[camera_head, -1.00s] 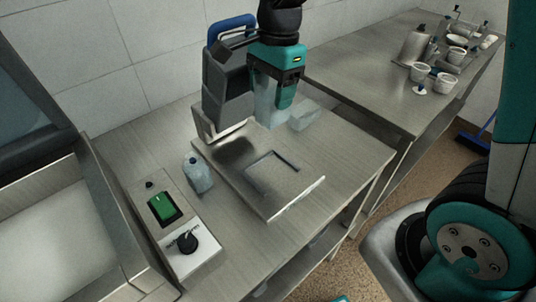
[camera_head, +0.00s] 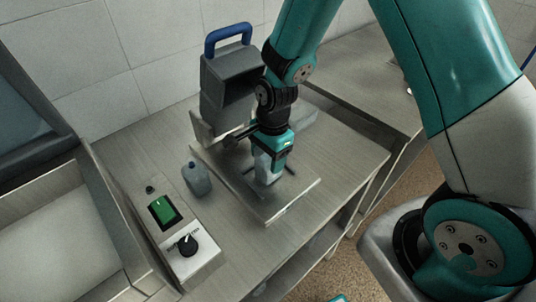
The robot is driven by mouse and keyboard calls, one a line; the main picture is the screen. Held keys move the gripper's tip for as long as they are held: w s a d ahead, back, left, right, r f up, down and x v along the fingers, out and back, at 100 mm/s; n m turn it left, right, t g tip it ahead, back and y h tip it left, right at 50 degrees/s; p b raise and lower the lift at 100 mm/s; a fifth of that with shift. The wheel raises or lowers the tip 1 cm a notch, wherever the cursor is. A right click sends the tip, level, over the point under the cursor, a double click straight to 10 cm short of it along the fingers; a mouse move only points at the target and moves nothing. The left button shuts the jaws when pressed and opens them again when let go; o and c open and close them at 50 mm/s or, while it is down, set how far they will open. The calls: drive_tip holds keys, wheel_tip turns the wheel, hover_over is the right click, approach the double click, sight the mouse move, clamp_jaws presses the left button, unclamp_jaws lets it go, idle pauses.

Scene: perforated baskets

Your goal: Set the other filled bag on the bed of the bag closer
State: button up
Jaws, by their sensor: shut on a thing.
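The bag closer (camera_head: 228,82) is a grey machine with a blue handle, standing at the back of the counter. Its flat bed (camera_head: 289,203) extends forward, with a dark-edged square recess partly covered by my gripper. My gripper (camera_head: 273,178) is low over the middle of the bed, pointing down, shut on a pale bluish filled bag (camera_head: 263,167). Much of that bag is hidden by the fingers, and I cannot tell whether its base touches the bed. Another small grey-blue, bag-like thing (camera_head: 196,179) stands upright on the counter left of the bed.
A control box with a green switch (camera_head: 164,211) and a black knob (camera_head: 187,244) lies at the left front. A pale block (camera_head: 302,127) sits behind my gripper. Bare counter shows right of the bed.

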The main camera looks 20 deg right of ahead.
drive_tip(key=shift+f, duration=0.1)
drive_tip(key=o, duration=1)
wheel_tip(320, 180, up, 12)
drive_tip(key=d+b, duration=0.1)
drive_tip(key=b, duration=0.1)
drive_tip(key=s+a+r+n+y, duration=0.1)
drive_tip(key=s+a+r+n, duration=0.1)
drive_tip(key=s+n, duration=0.4)
drive_tip(key=s+a+r+n+y, duration=0.1)
drive_tip(key=s+r+n, duration=0.3)
drive_tip(key=s+n, duration=0.2)
drive_tip(key=s+a+r+n, duration=0.2)
drive_tip(key=s+r+n, duration=0.2)
drive_tip(key=n, duration=0.5)
drive_tip(key=s, duration=0.2)
drive_tip(key=shift+s+a+n+y, duration=0.3)
drive_tip(key=shift+y, duration=0.1)
